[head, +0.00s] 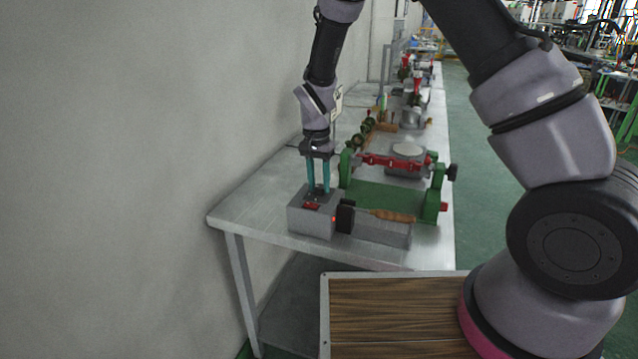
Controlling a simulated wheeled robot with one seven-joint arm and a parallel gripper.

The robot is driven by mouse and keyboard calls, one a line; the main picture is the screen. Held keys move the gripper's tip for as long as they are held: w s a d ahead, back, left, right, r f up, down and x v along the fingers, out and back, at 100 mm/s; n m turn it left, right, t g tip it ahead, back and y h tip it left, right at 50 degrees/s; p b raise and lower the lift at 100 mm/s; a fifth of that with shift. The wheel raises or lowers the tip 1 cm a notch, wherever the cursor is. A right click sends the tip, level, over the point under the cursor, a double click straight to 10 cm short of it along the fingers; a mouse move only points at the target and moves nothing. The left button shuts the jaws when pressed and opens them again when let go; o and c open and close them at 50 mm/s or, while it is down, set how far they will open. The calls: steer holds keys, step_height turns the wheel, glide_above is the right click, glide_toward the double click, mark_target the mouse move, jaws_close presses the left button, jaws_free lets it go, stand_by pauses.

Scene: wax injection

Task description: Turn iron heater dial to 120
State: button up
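The iron heater (312,222) is a grey box at the near end of the metal table, with a small red part (311,205) on its top and a small red light on its right side. My gripper (318,192) points straight down over the back of the box's top. Its two teal fingers are apart, with a visible gap between them. The fingertips are at or just above the box top; I cannot tell whether they touch it. I cannot make out the dial or its setting. An iron with a wooden handle (392,215) is at the black block (345,217) beside the box.
A green frame (385,200) with a red bar stands just behind the heater. More tools and devices line the table (262,208) further back. A wall rises on the left. A wood-topped surface (390,310) is in the foreground. The table's left front corner is clear.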

mark_target(318, 186)
steer(key=o, duration=0.4)
step_height(318, 186, up, 11)
steer(key=shift+a, duration=0.25)
steer(key=shift+w+d, duration=0.1)
steer(key=s+d+r+t+y, duration=0.1)
steer(key=s+d+r+y, duration=0.15)
steer(key=d+r, duration=0.6)
steer(key=s+d+r+t+y, duration=0.1)
steer(key=s+d+r+t, duration=0.15)
steer(key=d+r, duration=0.6)
steer(key=s+d+r+t, duration=0.2)
steer(key=s+d+r, duration=0.1)
steer(key=s, duration=0.4)
steer(key=s+d+r+t, duration=0.2)
steer(key=s+d+r, duration=0.2)
steer(key=s, duration=0.4)
steer(key=shift+d+r+n+h, duration=0.3)
steer(key=shift+d+h, duration=0.15)
steer(key=shift+d, duration=0.25)
